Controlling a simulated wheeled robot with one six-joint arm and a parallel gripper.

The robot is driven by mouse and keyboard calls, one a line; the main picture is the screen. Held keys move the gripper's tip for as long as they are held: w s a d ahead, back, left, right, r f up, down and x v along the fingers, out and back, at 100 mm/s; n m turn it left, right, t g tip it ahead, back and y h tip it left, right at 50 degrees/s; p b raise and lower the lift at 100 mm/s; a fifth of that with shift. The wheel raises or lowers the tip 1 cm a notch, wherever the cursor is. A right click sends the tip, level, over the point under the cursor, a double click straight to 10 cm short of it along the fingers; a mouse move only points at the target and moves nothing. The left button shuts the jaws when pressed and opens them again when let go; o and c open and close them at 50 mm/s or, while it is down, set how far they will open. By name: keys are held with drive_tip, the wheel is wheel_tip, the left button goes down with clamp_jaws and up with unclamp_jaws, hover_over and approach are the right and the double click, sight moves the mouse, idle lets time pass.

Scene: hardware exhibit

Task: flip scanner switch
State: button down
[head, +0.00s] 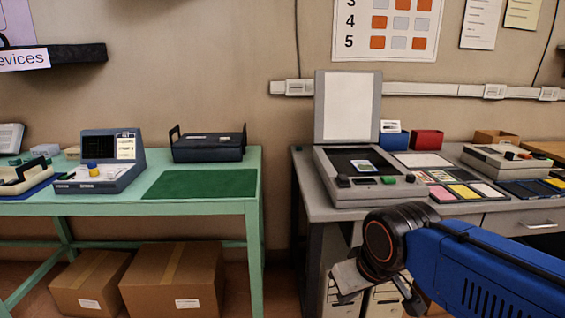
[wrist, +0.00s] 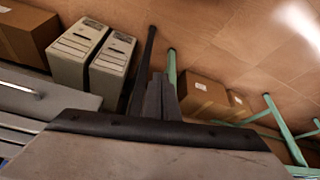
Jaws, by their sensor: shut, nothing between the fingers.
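The grey flatbed scanner (head: 366,198) stands on the grey desk with its lid (head: 348,107) raised upright. My gripper (wrist: 160,98) is shut and empty in the wrist view, pointing down past the desk toward the floor. In the head view my arm reaches in from the right, with its end below and in front of the scanner, apart from it.
The grey desk (head: 308,192) also holds colour swatches (head: 463,192), a blue box (head: 394,140), a red box (head: 426,139) and another device (head: 505,160). A green table (head: 150,207) stands left, past a gap. Cardboard boxes (head: 173,281) and computer towers (wrist: 110,65) sit below.

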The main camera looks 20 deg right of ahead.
drive_tip(key=w+d+r+m+g, duration=0.1)
drive_tip(key=w+d+r, duration=0.1)
drive_tip(key=w+r, duration=0.6)
drive_tip(key=w+d+r+g, duration=0.1)
drive_tip(key=w+d+r, duration=0.2)
drive_tip(key=w+r, duration=0.5)
wheel_tip(320, 180, up, 14)
drive_tip(key=m+g, duration=0.2)
drive_tip(key=g, duration=0.1)
hover_over(344, 179)
drive_tip(key=shift+w+d+f, duration=0.1)
drive_tip(key=shift+w, duration=0.05)
drive_tip(key=shift+f, duration=0.1)
wheel_tip(344, 179, down, 14)
drive_tip(key=shift+r, duration=0.1)
